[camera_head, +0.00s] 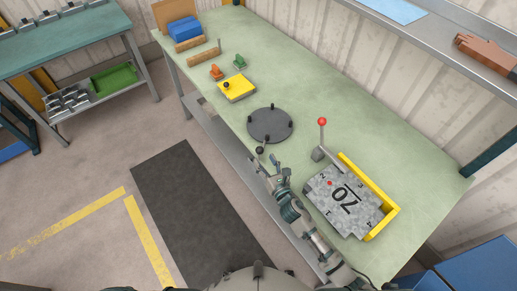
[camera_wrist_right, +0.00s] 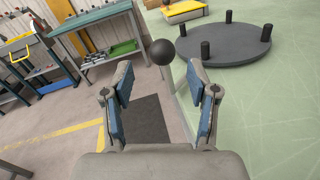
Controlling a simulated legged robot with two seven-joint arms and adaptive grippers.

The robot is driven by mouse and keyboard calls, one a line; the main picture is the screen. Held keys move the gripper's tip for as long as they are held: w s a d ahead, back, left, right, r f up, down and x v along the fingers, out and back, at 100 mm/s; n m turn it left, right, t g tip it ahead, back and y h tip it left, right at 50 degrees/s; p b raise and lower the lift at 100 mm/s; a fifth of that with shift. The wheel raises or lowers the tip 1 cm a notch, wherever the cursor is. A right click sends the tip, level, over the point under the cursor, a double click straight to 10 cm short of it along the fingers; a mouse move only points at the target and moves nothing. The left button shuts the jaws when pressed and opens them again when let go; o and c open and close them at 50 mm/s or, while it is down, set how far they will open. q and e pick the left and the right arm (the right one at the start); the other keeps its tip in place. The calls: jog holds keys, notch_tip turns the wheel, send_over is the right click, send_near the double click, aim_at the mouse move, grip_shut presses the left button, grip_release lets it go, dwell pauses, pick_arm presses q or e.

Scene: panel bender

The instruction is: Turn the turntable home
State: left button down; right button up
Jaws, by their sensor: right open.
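The turntable (camera_head: 270,125) is a dark grey disc with several short black pegs, lying on the green bench top; it also shows in the right wrist view (camera_wrist_right: 225,44). A black ball knob (camera_head: 260,150) is at its near edge, beside the bench's front edge. In the right wrist view the knob (camera_wrist_right: 162,52) appears just beyond and between my fingertips. What carries the knob is mostly hidden. My right gripper (camera_head: 269,166) is open and empty, just short of the knob and apparently not touching it; its blue-padded fingers show in the wrist view (camera_wrist_right: 160,80). My left gripper is not in view.
A yellow block (camera_head: 237,90) lies beyond the turntable. The floor at left holds a dark mat (camera_head: 190,210).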

aim_at(262, 151)
jog(key=x, duration=0.4)
jog(key=shift+w+d, duration=0.2)
jog(key=shift+w, duration=0.1)
jog(key=shift+w+a, duration=0.25)
jog(key=shift+w, duration=0.25)
jog(key=shift+a, duration=0.2)
jog(key=c, duration=1)
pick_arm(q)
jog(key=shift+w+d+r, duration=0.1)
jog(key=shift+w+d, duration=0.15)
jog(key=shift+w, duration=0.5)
pick_arm(e)
grip_shut()
